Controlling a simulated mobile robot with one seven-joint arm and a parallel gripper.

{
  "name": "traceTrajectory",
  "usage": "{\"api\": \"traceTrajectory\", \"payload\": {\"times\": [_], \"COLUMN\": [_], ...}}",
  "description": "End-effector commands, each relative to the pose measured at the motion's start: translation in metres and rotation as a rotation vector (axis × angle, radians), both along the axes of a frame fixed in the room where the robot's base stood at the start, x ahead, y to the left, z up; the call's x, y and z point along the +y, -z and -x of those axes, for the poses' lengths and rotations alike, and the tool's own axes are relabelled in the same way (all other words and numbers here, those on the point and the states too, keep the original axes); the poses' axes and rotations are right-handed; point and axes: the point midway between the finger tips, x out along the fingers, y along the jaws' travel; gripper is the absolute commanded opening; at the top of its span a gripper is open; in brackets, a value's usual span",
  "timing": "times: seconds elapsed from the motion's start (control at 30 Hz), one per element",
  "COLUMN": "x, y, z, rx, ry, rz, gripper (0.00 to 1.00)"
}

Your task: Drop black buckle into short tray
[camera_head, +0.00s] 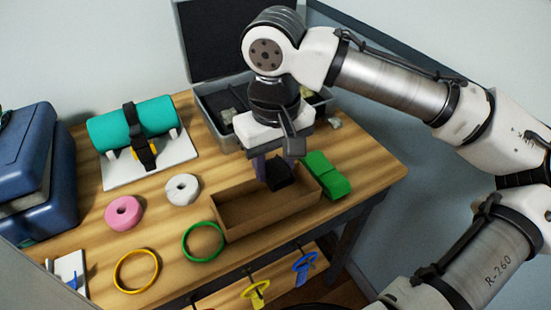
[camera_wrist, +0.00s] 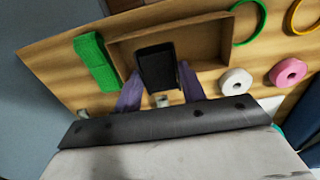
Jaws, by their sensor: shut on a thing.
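The black buckle (camera_head: 279,175) is held between the purple fingers of my gripper (camera_head: 267,172), over the right part of a shallow brown open tray (camera_head: 233,220). In the wrist view, the black buckle (camera_wrist: 156,67) sits between the two purple fingertips (camera_wrist: 158,88), with the tray (camera_wrist: 200,24) behind it. The tray appears otherwise empty. I cannot tell how high the buckle is above the tray floor.
A folded green strap (camera_head: 327,176) lies right of the tray. A green ring (camera_head: 203,242), white roll (camera_head: 182,189) and pink roll (camera_head: 124,213) lie left. A teal roll on a white stand (camera_head: 130,124) and open grey case (camera_head: 225,143) stand behind.

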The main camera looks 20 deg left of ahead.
Motion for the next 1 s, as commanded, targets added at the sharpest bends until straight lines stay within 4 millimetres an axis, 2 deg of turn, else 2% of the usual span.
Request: {"api": "traceTrajectory", "payload": {"times": [0.03,0.3,0.43,0.73,0.77,0.93,1.0], "x": [0.000,0.000,0.000,0.000,0.000,0.000,0.000], "y": [0.011,0.040,0.046,0.045,0.045,0.045,0.045], "z": [0.000,0.000,0.000,0.000,0.000,0.000,0.000], "rx": [0.000,-0.001,0.000,0.000,0.000,0.001,0.001], "ry": [0.001,0.003,0.002,0.002,0.002,0.002,0.002], "rz": [0.000,0.001,0.000,-0.001,-0.001,-0.001,-0.001], "gripper": [0.16,0.16,0.16,0.16,0.44,0.66,0.66]}}
